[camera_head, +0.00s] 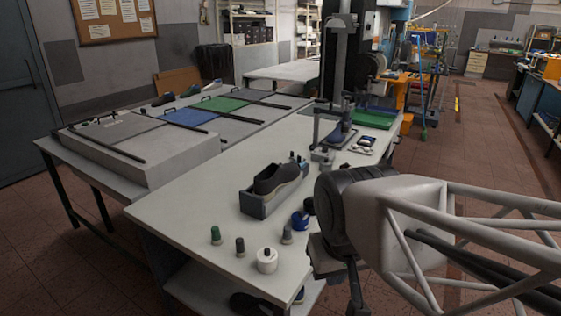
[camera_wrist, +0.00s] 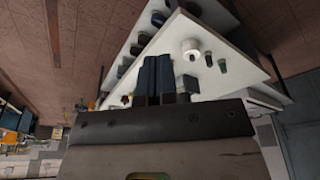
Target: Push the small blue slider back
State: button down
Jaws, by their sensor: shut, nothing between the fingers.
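A blue panel (camera_head: 188,117) lies in the top of the long grey case at the left, between a grey and a green panel. A small blue round piece (camera_head: 300,220) stands on the white bench, right of the dark shoe. I cannot tell for sure which of these is the small blue slider. My gripper shows in the wrist view (camera_wrist: 155,62), with its two dark fingers together and nothing between them. It is over or beside the near bench area; contact with anything cannot be made out. In the head view, my arm reaches in from the right, and the fingers are hard to see.
The white bench (camera_head: 190,210) holds a dark shoe in a grey holder (camera_head: 252,205), a white roll (camera_head: 267,261), a green-topped peg (camera_head: 216,235) and dark pegs. A tall stand (camera_head: 338,70) rises behind. The bench's front left is clear.

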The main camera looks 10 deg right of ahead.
jog(key=c, duration=1.3)
grip_release()
jog(key=shift+w+r, duration=0.15)
jog(key=w+d+r+m, duration=0.15)
jog(key=w+r, duration=0.25)
jog(key=w, duration=0.5)
jog(key=w+d+r+m, duration=0.1)
jog(key=w+r+m, duration=0.15)
jog(key=w, duration=0.75)
jog(key=m+g, duration=0.3)
jog(key=m, duration=0.6)
send_over(298, 162)
notch_tip(298, 162, down, 16)
jog(key=shift+d+r, duration=0.15)
jog(key=shift+r, duration=0.1)
jog(key=shift+w+d+f, duration=0.2)
jog(key=shift+w+f, duration=0.15)
jog(key=shift+f, duration=0.1)
jog(key=shift+f, duration=0.15)
jog(key=shift+f, duration=3.75)
